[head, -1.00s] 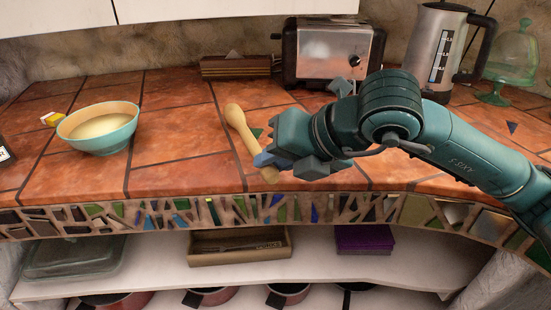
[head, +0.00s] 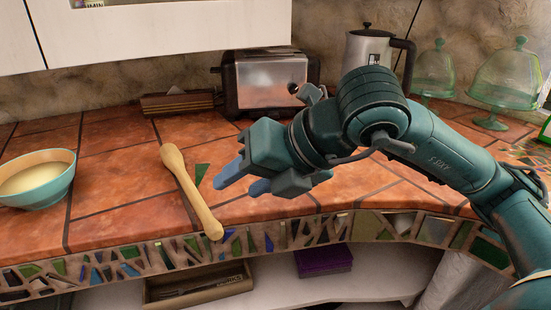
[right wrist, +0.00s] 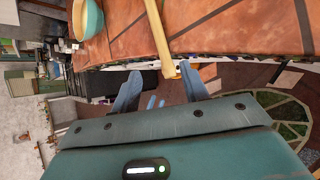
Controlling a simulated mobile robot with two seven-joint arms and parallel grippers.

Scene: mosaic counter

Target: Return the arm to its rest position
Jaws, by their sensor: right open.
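My right arm reaches in from the right in the head view. Its gripper (head: 243,183) is open and empty, over the front part of the counter. In the right wrist view the two blue fingers of this gripper (right wrist: 160,90) stand apart with nothing between them. A wooden pestle-like tool (head: 190,190) lies on the tiled counter (head: 110,205), just left of the fingers and apart from them in the head view. Its end sticks out to the counter's front edge. The tool also shows in the right wrist view (right wrist: 158,35). My left gripper is not in view.
A teal bowl (head: 38,192) with pale contents stands at the left. A toaster (head: 265,82), a kettle (head: 372,52) and glass domes (head: 505,75) stand along the back. Below the mosaic edge, a shelf holds a tray (head: 200,285) and a purple box (head: 323,261).

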